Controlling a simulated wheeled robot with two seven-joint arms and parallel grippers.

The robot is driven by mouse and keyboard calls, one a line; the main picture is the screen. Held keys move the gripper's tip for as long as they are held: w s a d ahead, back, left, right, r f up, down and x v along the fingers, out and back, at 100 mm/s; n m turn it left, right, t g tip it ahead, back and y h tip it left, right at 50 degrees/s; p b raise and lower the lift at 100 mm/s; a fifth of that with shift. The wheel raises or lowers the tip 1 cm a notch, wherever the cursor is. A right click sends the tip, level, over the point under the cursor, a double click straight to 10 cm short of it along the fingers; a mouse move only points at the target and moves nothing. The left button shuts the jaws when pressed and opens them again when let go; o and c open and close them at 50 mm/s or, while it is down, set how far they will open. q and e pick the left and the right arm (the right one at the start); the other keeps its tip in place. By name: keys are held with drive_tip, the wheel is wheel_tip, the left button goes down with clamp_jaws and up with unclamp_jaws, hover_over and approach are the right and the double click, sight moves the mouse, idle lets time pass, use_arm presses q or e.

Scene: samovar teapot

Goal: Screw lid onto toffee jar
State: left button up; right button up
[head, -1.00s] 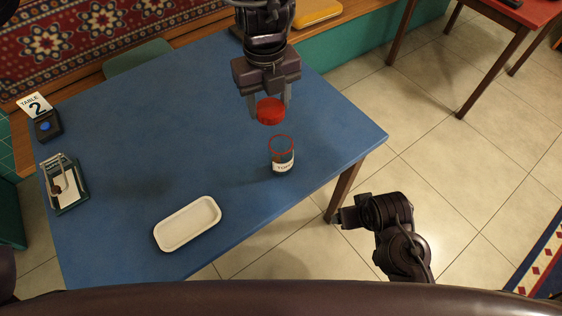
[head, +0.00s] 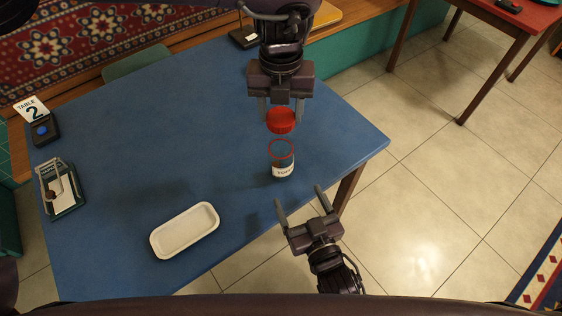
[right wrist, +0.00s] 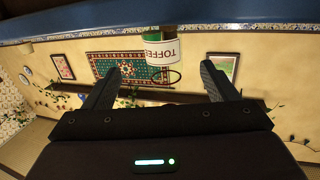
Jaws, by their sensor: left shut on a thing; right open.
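The toffee jar (head: 283,167) stands upright near the right part of the blue table, with a red rim and a white label. In the right wrist view the jar (right wrist: 160,48) shows its "TOFFEE" label upside down, between and beyond the fingers. The red lid (head: 281,121) is held above the jar's mouth, apart from it. My left gripper (head: 282,112) is shut on the lid from above. My right gripper (head: 299,203) is open and empty at the table's front edge, its fingers pointing towards the jar; it also shows in the right wrist view (right wrist: 160,82).
The blue table (head: 190,120) has a white tray (head: 185,230) at its front. A mousetrap-like board (head: 60,188) and a "TABLE 2" sign (head: 32,108) with a blue-button device (head: 43,129) stand at the left. The table's middle is clear.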

drive_tip(key=shift+s+r, duration=0.1)
drive_tip(key=shift+s, duration=0.3)
drive_tip(key=shift+w, duration=0.1)
drive_tip(key=x, duration=1.2)
drive_tip(key=shift+a+r, duration=0.1)
drive_tip(key=shift+r, duration=0.2)
drive_tip(key=c, duration=1.5)
use_arm(q)
hover_over(281, 136)
drive_tip(key=s, duration=0.2)
drive_tip(key=shift+w+f, duration=0.15)
drive_tip(key=shift+f, duration=2.35)
drive_tip(key=shift+f, duration=0.1)
drive_tip(key=shift+f, duration=0.8)
drive_tip(key=shift+f, duration=0.55)
